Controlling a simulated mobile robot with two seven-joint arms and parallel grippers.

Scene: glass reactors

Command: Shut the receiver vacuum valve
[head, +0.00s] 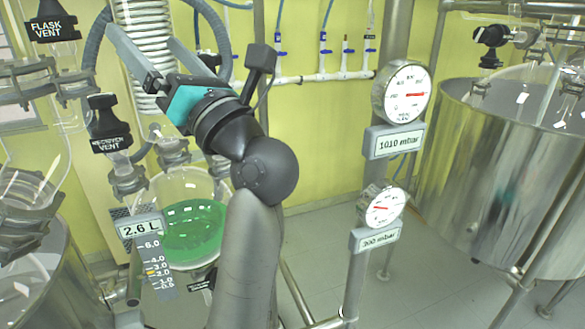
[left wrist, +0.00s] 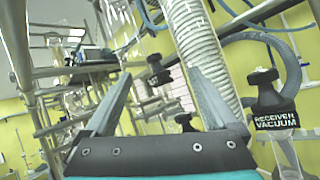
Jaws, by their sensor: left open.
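The receiver vacuum valve (left wrist: 268,92), with a black handle and a black label, stands at the right of the left wrist view, outside the right-hand finger. My left gripper (head: 140,36), teal with grey fingers, points up and left in the head view. In the left wrist view its fingers (left wrist: 160,78) are spread wide, with nothing held between them. The glass receiver (head: 195,225), holding green liquid, is below the gripper, with a 2.6 L label (head: 140,228). My right gripper is in neither view.
The receiver vent valve (head: 110,135) is just left of my gripper and the flask vent valve (head: 52,28) is farther up left. A white ribbed hose (left wrist: 205,50) runs behind the fingers. Two gauges (head: 402,92) and a steel vessel (head: 490,170) are on the right.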

